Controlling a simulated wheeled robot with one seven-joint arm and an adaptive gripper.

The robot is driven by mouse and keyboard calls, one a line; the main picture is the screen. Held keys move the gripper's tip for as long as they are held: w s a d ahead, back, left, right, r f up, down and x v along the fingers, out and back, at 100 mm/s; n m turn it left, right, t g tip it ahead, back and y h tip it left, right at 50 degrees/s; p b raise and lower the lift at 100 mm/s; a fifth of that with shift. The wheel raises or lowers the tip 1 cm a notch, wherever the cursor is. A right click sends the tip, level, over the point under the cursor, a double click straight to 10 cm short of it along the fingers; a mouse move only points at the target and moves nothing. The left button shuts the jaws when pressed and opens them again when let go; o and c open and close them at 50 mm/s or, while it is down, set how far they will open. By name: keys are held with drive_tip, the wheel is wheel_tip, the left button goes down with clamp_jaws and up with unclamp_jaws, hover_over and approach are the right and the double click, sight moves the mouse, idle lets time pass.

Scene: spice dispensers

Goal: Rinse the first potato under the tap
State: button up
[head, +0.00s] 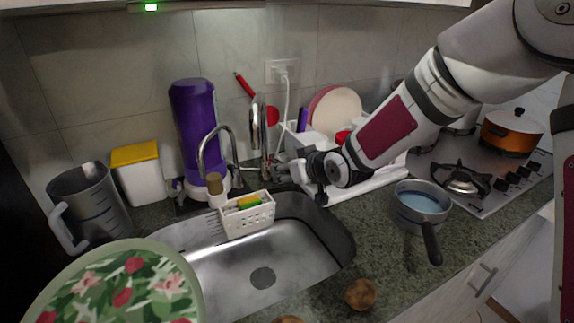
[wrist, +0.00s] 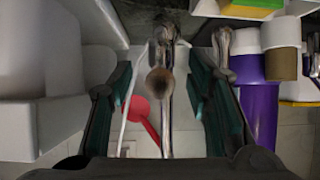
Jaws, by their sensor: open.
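A brown potato (head: 361,293) lies on the counter in front of the sink's right side. A second brown potato (head: 287,320) is cut off by the bottom edge of the head view. My gripper (head: 284,171) is beside the taller metal tap (head: 262,128), behind the sink (head: 225,265). In the wrist view my gripper (wrist: 158,75) is open, with the tap (wrist: 166,90) showing between its fingers. I cannot tell whether they touch. A second curved tap (head: 232,150) stands to the left.
A white caddy (head: 247,218) with a sponge sits at the sink's back edge. A purple dispenser (head: 194,125) stands behind it. A dish rack with plates (head: 335,110) is right of the taps. A pan (head: 420,206) stands right of the sink. A floral plate (head: 125,290) is front left.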

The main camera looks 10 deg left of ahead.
drive_tip(key=c, duration=0.9)
drive_tip(key=shift+o, duration=0.2)
drive_tip(key=shift+w+a+r+p, duration=0.15)
drive_tip(key=shift+r+p, duration=0.3)
drive_tip(key=shift+r, duration=0.25)
drive_tip(key=o, duration=1)
drive_tip(key=shift+p+v, duration=2.7)
drive_tip(key=shift+v, duration=0.8)
